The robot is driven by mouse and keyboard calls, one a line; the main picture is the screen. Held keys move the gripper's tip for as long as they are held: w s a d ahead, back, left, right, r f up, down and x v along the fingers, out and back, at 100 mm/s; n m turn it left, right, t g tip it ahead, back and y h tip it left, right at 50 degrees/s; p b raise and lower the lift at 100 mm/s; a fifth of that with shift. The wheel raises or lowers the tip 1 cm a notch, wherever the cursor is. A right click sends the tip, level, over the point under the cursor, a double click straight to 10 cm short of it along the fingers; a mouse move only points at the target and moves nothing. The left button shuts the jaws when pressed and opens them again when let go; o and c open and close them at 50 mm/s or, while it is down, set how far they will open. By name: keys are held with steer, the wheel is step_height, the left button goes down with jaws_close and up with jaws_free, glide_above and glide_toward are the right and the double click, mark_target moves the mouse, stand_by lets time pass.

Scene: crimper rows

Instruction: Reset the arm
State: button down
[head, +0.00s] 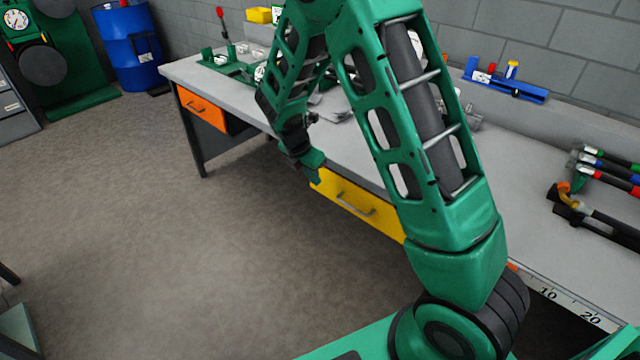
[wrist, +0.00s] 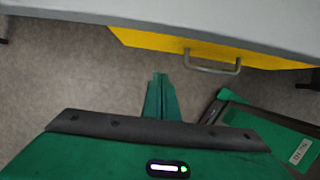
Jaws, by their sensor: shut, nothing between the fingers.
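My green arm rises from my base and bends over in front of the workbench in the head view. My gripper (head: 313,178) hangs low in front of the bench, just left of the yellow drawer (head: 345,201). In the wrist view my gripper (wrist: 160,82) shows its green fingers together, with nothing between them. The yellow drawer (wrist: 150,42) with its grey handle lies beyond the fingertips there, apart from them.
The grey workbench (head: 560,210) carries several crimpers (head: 610,170) at right, a blue holder (head: 505,85) at the back and a green fixture (head: 228,68) at far left. An orange drawer (head: 203,108) is left of the yellow one. A blue barrel (head: 130,45) stands far back.

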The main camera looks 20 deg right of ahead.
steer(key=shift+v, duration=2.3)
steer(key=s+d+r+m+g+y, duration=0.1)
steer(key=s+d+r+m, duration=0.5)
steer(key=s+m, duration=0.15)
steer(key=s+d+r+m+g+y, duration=0.1)
steer(key=s+d+r+m, duration=0.55)
steer(key=s, duration=0.25)
steer(key=s+d+r+m+y, duration=0.1)
steer(key=s+r+m+y, duration=0.1)
steer(key=s+m, duration=1.3)
steer(key=s, duration=0.5)
steer(key=shift+s+r, duration=0.3)
steer(key=shift+s, duration=0.1)
steer(key=shift+d, duration=0.15)
steer(key=shift+w+f, duration=0.25)
steer(key=shift+w, duration=0.4)
